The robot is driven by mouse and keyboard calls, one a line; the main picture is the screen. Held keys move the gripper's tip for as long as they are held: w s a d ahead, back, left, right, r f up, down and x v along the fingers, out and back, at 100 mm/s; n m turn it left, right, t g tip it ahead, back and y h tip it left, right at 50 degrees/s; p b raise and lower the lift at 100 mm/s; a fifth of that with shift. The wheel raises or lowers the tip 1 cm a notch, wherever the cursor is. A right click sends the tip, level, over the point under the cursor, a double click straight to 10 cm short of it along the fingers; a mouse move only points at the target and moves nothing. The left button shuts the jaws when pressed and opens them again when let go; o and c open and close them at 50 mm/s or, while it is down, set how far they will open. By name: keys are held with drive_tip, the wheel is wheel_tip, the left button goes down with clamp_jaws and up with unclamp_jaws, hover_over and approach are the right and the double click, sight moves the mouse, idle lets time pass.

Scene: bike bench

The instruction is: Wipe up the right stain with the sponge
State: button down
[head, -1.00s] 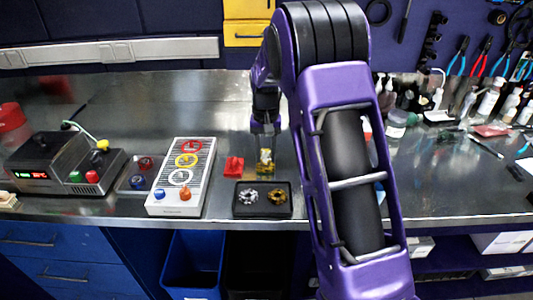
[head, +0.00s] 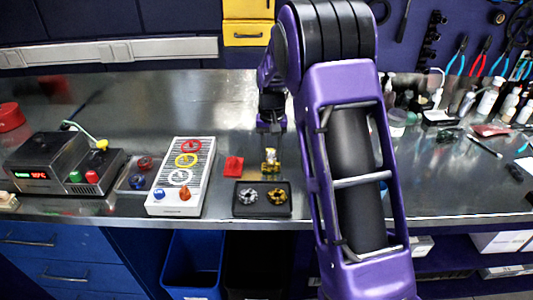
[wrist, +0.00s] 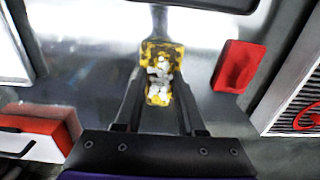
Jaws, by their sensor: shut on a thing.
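My gripper (head: 271,128) points down over the bench behind the small black tray. It is shut on a yellow block with white patches, which I take to be the sponge (head: 270,160). In the wrist view the sponge (wrist: 160,75) sits between the two dark fingertips (wrist: 158,98). The sponge is at or just above the metal bench top; I cannot tell whether it touches. I cannot clearly make out a stain on the bench in either view. My arm covers part of the bench to the right of the gripper.
A red block (head: 234,164) lies just left of the sponge. The black tray (head: 262,213) with two round parts lies in front. A white panel with coloured rings (head: 208,160) stands further left. Bottles and tools (head: 490,103) crowd the right. Bare bench (head: 190,100) lies behind.

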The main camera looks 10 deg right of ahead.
drive_tip(key=shift+s+d, duration=0.1)
drive_tip(key=shift+d, duration=0.45)
drive_tip(key=shift+a, duration=0.15)
drive_tip(key=shift+w+a, duration=0.25)
drive_tip(key=shift+a, duration=1.05)
drive_tip(key=shift+r+p, duration=0.75)
drive_tip(key=shift+r, duration=1.75)
drive_tip(key=shift+s, duration=0.1)
